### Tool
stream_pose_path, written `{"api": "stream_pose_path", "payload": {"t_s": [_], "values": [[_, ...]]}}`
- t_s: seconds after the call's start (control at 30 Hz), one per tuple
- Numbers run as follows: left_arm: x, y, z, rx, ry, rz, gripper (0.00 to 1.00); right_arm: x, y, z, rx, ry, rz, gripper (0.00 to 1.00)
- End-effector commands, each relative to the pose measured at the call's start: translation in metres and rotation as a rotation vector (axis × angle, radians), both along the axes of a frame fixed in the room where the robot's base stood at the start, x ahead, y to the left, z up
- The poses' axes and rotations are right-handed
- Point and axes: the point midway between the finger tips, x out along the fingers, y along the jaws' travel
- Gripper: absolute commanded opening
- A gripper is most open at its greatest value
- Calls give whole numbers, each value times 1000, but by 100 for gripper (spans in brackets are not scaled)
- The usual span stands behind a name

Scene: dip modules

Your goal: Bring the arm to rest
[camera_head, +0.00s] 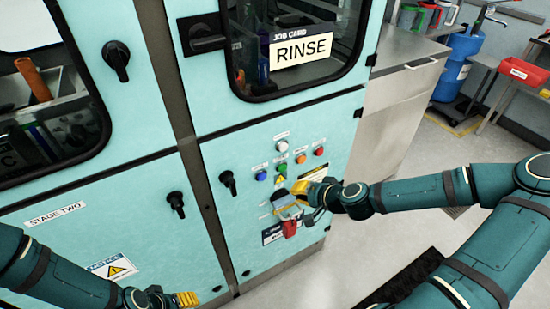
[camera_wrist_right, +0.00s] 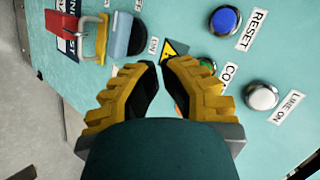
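My right gripper (camera_head: 305,192) is in front of the machine's teal control panel (camera_head: 240,150), beside a cluster of buttons. In the right wrist view its two yellow fingers (camera_wrist_right: 160,66) lean together, tips nearly meeting, with nothing seen between them but a view of the panel. My right arm (camera_head: 430,190) reaches in from the right, bent at the elbow. My left gripper (camera_head: 187,299) is at the bottom edge, low before the left cabinet door, partly cut off; its opening is unclear.
Blue (camera_wrist_right: 225,20) and white (camera_wrist_right: 262,96) buttons are close to the right gripper. A red padlock (camera_wrist_right: 62,24) hangs by a metal shackle there. Black door handles (camera_head: 228,182) stick out. A steel counter (camera_head: 395,95) and a blue drum (camera_head: 455,65) stand at the back right.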

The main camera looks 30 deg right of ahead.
Motion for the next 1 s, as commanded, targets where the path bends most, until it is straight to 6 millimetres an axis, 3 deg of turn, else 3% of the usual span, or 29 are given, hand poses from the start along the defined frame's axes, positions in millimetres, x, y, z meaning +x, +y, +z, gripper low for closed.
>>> {"api": "stream_pose_path", "payload": {"t_s": [0.23, 0.33, 0.53, 0.7, 1.0], "values": [[-5, -1, 0, -3, 13, -3, 53, 0, 0, 0, 0, 0, 0, 0], [-5, -1, 0, -3, 12, -2, 53, 0, 17, -7, 4, 19, 38, 0], [-5, -1, 0, -3, 12, -2, 53, -9, 80, -35, 6, 108, 185, 0], [-5, -1, 0, -3, 12, -2, 53, -29, 131, -61, -22, 199, 324, 0], [-5, -1, 0, -3, 12, -2, 53, -75, 188, -97, -141, 343, 542, 0]]}}
